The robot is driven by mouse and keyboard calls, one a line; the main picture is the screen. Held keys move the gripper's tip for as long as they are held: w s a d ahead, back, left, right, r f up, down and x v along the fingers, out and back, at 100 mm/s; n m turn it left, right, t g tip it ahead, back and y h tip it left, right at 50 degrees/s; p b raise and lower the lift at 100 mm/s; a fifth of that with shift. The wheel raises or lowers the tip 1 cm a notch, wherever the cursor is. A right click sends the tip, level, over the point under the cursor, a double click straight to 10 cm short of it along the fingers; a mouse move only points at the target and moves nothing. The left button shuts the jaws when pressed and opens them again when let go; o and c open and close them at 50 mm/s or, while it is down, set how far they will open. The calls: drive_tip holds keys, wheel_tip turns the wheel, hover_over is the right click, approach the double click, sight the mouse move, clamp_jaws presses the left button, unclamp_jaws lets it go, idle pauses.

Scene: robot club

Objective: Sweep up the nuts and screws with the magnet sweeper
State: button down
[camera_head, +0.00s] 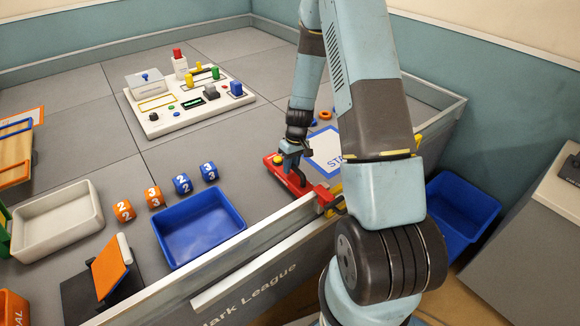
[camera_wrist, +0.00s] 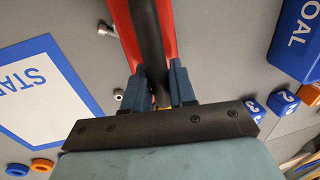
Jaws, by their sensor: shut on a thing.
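The magnet sweeper is a red bar (camera_head: 271,158) with a black handle (camera_head: 297,178), low over the grey mat beside the near wall. My gripper (camera_head: 293,153) is shut on the black handle. In the wrist view my blue fingers (camera_wrist: 160,78) close on the handle from both sides, with red edges (camera_wrist: 119,22) showing. A small metal screw (camera_wrist: 105,30) lies on the mat beside the sweeper. A small metal nut (camera_wrist: 118,94) lies closer to my fingers. I cannot tell whether anything clings under the bar.
A blue tray (camera_head: 243,226) stands left of the sweeper, with numbered dice (camera_head: 182,184) behind it. A blue-edged START sheet (camera_head: 325,150) and small rings (camera_head: 325,115) lie right. A white board of parts (camera_head: 160,124) stands farther back. A wall (camera_head: 265,232) bounds the near side.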

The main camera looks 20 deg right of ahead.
drive_tip(key=shift+w+d, duration=1.95)
drive_tip(key=shift+d, duration=4.05)
wheel_tip(320, 180, up, 12)
idle(0.3)
